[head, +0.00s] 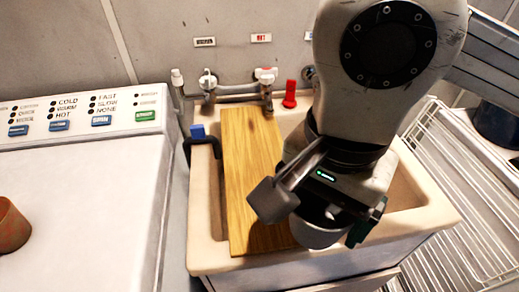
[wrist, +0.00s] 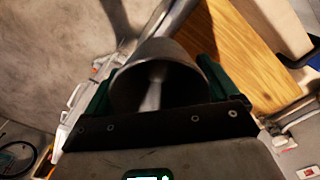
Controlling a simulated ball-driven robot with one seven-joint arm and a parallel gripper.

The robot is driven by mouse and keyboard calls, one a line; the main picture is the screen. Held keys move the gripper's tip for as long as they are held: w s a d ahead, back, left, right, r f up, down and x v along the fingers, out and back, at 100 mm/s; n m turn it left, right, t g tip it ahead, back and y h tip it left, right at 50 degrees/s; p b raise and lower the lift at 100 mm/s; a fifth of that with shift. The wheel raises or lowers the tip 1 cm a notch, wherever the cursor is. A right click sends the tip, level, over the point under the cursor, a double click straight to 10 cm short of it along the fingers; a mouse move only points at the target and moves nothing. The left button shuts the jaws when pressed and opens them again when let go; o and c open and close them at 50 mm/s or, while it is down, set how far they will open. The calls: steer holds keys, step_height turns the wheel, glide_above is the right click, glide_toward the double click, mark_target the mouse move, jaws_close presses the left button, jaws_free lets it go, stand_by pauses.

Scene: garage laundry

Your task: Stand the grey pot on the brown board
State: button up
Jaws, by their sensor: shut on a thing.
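The grey pot (head: 318,236) hangs in my gripper (head: 322,214) over the front of the sink, just right of the board's near end. In the wrist view the grey pot (wrist: 180,52) sits between the green fingers of my gripper (wrist: 155,82), which are shut on it. The brown board (head: 250,165) lies lengthwise across the left part of the sink, and its visible top is bare. Its wood also shows at the upper right of the wrist view (wrist: 250,45). My arm hides part of the pot and the sink's middle.
A washing machine (head: 90,200) stands at left with a reddish-brown cup (head: 12,226) on it. Taps (head: 266,78) and a red bottle-like item (head: 290,94) are behind the sink (head: 205,230). A black-and-blue clamp-like item (head: 199,132) is at the board's left. A white wire rack (head: 445,200) is at right.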

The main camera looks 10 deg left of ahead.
steer(key=w+a+f, duration=0.2)
steer(key=w, duration=0.1)
steer(key=w+a+f+p, duration=0.1)
steer(key=w+a+f, duration=0.1)
steer(key=w+f, duration=0.1)
steer(key=w+a+f+p, duration=0.1)
steer(key=w+a+f, duration=0.2)
steer(key=w, duration=0.1)
steer(key=shift+w+f, duration=0.15)
steer(key=shift+w, duration=0.25)
steer(key=shift+w+a+f, duration=0.25)
steer(key=shift+f, duration=0.15)
steer(key=shift+w+a+f+p, duration=0.1)
steer(key=shift+w+f+p, duration=0.1)
steer(key=shift+f, duration=0.75)
steer(key=shift+w+a+f+p, duration=0.1)
steer(key=shift+f+p, duration=0.05)
steer(key=shift+f, duration=0.8)
steer(key=shift+f, duration=0.1)
steer(key=o, duration=0.8)
step_height(320, 180, up, 12)
steer(key=shift+r+b, duration=0.15)
steer(key=shift+b, duration=0.4)
